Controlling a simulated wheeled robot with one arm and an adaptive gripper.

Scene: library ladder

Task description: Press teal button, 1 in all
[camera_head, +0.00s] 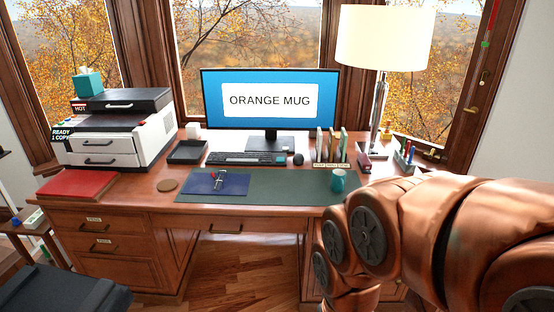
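I cannot make out a clear teal button. The printer (140,137) stands at the left end of the desk with a small dark display (62,134) reading "READY 1 COPY" at its left edge. My copper-coloured arm fills the lower right, in front of the desk's right end. My gripper is not in view.
A teal box (88,83) sits on the printer's dark top. A teal mug (338,181) stands on the green desk mat (275,188). The monitor (271,98) reads "ORANGE MUG". A tall lamp (384,38) stands at the back right. A dark chair seat (65,290) is at lower left.

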